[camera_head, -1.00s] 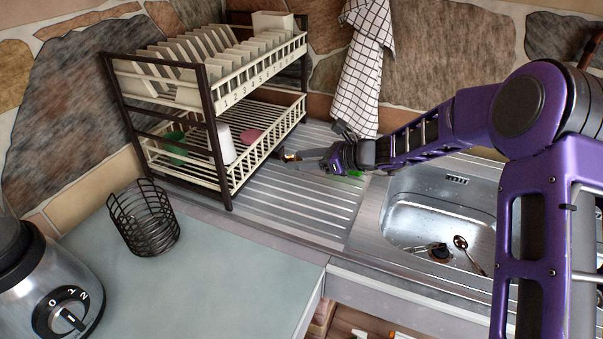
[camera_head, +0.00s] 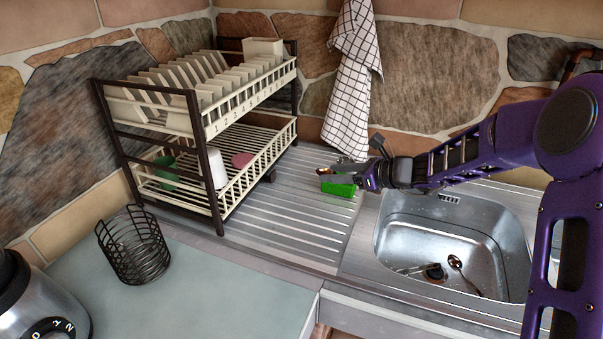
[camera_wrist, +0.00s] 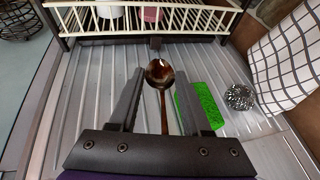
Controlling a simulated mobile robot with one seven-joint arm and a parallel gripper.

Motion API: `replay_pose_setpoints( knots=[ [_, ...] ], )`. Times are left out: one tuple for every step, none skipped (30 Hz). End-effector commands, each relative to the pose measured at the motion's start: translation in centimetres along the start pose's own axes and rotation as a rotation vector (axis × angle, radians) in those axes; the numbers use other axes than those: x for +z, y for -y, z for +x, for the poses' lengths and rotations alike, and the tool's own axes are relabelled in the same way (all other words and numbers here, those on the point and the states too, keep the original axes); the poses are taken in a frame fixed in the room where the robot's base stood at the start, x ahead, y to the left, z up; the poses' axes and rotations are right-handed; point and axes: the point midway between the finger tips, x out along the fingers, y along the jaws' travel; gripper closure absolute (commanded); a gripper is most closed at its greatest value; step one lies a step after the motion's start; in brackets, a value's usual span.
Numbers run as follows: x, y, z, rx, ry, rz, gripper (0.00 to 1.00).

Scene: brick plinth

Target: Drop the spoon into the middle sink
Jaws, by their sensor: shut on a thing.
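My gripper (camera_head: 350,172) is shut on a brown, shiny spoon (camera_wrist: 160,76) and holds it above the ridged drainboard. In the wrist view the spoon's bowl points away, and its handle runs back between the fingers. In the head view only a small part of the held spoon (camera_head: 324,170) shows. One metal sink (camera_head: 400,222) is in view, to the right of my gripper and below my arm. Another spoon (camera_head: 464,274) lies in it near the dark drain (camera_head: 435,272). No other basin shows, so I cannot tell its place in the row.
A green sponge (camera_head: 338,188) and a metal scourer (camera_wrist: 240,97) lie on the drainboard (camera_head: 290,225). A two-tier dish rack (camera_head: 210,170) with plates and cups stands left. A checked towel (camera_head: 350,90) hangs behind. A black wire basket (camera_head: 134,245) and a blender (camera_head: 40,305) stand on the counter.

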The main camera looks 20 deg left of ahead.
Motion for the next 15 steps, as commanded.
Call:
replay_pose_setpoints(
  knots=[
    [-1.2, 1.4, -1.9, -0.041, -0.001, 0.019, 1.0],
    [-1.8, 2.0, -2.9, -0.064, -0.002, 0.027, 1.0],
    [-2.5, 2.9, -4.3, -0.093, -0.003, 0.04, 1.0],
    [-3.1, 3.5, -5.3, -0.114, -0.003, 0.05, 1.0],
    [-3.7, 4.0, -6.4, -0.137, -0.004, 0.058, 1.0],
    [-4.5, 4.8, -7.9, -0.167, -0.004, 0.071, 1.0],
    [-5.0, 5.3, -8.9, -0.19, -0.004, 0.081, 1.0],
    [-5.7, 5.8, -10.0, -0.212, -0.005, 0.09, 1.0],
    [-6.5, 6.4, -11.5, -0.243, -0.006, 0.103, 1.0],
    [-7.1, 6.8, -12.7, -0.267, -0.007, 0.112, 1.0],
    [-7.7, 7.2, -13.8, -0.29, -0.008, 0.122, 1.0],
    [-8.5, 7.7, -15.3, -0.321, -0.009, 0.134, 1.0],
    [-9.1, 8.0, -16.4, -0.344, -0.01, 0.144, 1.0],
    [-9.7, 8.2, -17.5, -0.366, -0.011, 0.153, 1.0],
    [-10.4, 8.6, -18.9, -0.396, -0.011, 0.164, 1.0]
  ],
)
